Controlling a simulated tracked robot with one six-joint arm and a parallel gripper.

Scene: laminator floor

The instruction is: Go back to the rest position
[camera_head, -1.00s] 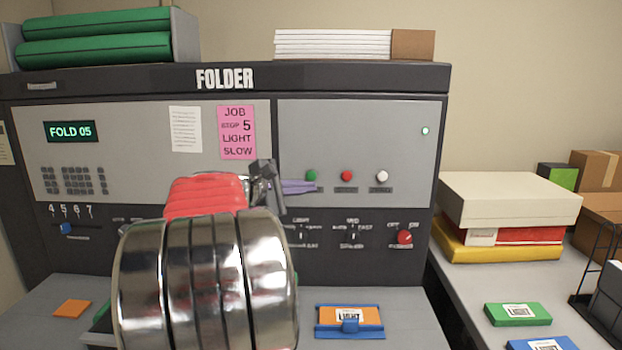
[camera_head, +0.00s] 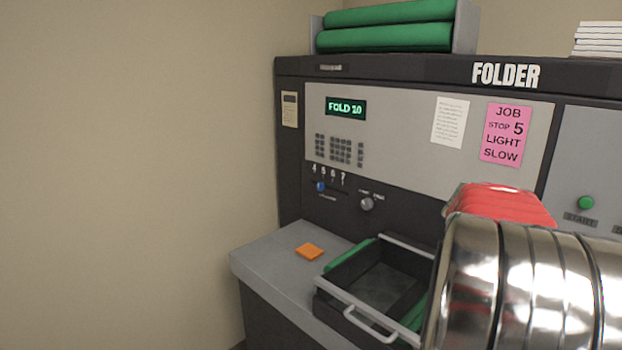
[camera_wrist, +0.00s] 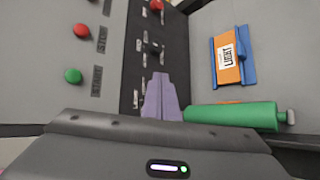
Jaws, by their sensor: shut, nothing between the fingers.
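My gripper (camera_wrist: 162,97) shows in the wrist view as purple fingers closed together with nothing between them. They are in front of the dark control strip of the folder (camera_head: 420,68). In the head view my silver and red arm is at the lower right, and my gripper is hidden or out of frame. The folder's display (camera_head: 346,108) reads FOLD 10. A pink job card (camera_head: 507,134) on its panel reads stop 5, light, slow.
A black tray (camera_head: 352,328) with green sides and an orange block (camera_head: 309,251) are on the machine's shelf. In the wrist view, a green roller (camera_wrist: 232,115) lies beside the fingers, near an orange LIGHT cartridge (camera_wrist: 228,60) in a blue holder.

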